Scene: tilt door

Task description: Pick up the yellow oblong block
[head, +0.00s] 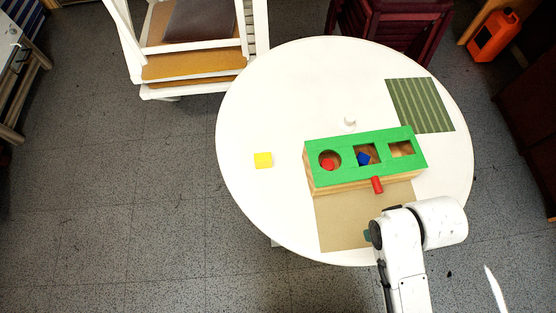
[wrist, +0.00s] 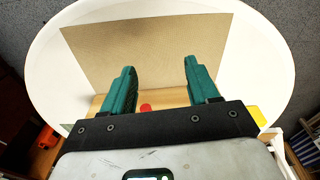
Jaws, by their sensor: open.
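The yellow block (head: 263,160) lies alone on the left part of the round white table in the head view. In the wrist view part of a yellow thing (wrist: 258,117) shows at the right, partly hidden behind the gripper body. My gripper (wrist: 159,66) is open, with two teal fingers apart and nothing between their tips. In the head view it is mostly hidden by my arm at the table's lower right edge, well away from the yellow block.
A wooden box with a green lid (head: 342,172) stands mid-table; red and blue pieces show in its openings. A red peg (head: 377,185) juts from its front. A tan mat (head: 340,220), striped green mat (head: 420,105) and small white object (head: 350,121) are on the table.

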